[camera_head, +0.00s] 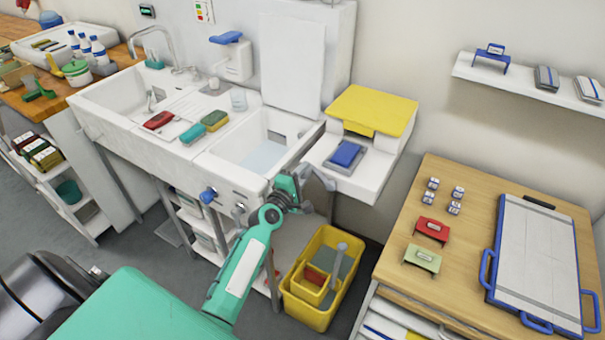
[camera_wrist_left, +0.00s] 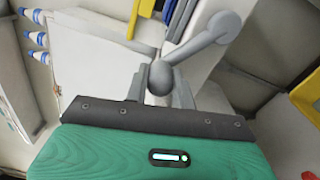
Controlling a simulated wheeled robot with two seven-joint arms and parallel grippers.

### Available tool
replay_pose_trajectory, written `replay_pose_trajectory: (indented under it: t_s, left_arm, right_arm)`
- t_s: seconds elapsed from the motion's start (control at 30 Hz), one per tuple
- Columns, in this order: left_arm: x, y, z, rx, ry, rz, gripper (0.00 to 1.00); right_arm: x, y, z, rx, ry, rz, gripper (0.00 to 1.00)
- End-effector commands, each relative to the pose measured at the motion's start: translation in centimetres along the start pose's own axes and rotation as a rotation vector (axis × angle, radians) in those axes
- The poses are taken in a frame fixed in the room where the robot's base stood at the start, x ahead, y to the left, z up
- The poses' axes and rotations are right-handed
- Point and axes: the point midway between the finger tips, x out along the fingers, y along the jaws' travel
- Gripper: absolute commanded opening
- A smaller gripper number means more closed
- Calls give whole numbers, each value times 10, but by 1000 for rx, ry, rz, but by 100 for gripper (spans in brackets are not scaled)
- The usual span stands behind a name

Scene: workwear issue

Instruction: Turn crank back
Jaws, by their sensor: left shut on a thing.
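The grey crank (camera_wrist_left: 205,42) shows in the left wrist view as a round knob with an arm running up and right to a wider hub. My left gripper (camera_wrist_left: 160,82) is shut on the crank's knob, with one dark finger on each side of it. In the head view my left gripper (camera_head: 302,187) is at the front right corner of the white sink unit, and part of the grey crank (camera_head: 321,178) shows just beyond it. The gripper hides much of the crank there. My right gripper is not in view.
A white sink unit (camera_head: 195,150) stands behind the gripper. A yellow-lidded white box (camera_head: 372,110) is to the right. A yellow bucket (camera_head: 310,312) stands on the floor below. A wooden table (camera_head: 400,215) with a board is at the right.

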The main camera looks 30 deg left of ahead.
Motion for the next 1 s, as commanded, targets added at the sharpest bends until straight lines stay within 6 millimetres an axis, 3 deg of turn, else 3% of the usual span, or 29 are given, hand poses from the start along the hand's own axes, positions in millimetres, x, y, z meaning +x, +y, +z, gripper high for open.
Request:
replay_pose_trajectory:
  t_s: [0.1,0.13,0.2,0.23,0.63,1.0]
  left_arm:
    - [2,2,6,-5,-9,3,0]
    - [2,2,6,-5,-9,3,31]
    - [2,2,6,-5,-9,3,44]
    - [2,2,5,-4,-9,3,47]
    - [-8,0,2,-1,-3,2,47]
    - [-75,-2,3,-1,-5,-1,47]
  right_arm:
    - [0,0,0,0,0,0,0]
    - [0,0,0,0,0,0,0]
    - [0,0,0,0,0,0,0]
    - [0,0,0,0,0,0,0]
    - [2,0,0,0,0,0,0]
    - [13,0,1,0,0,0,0]
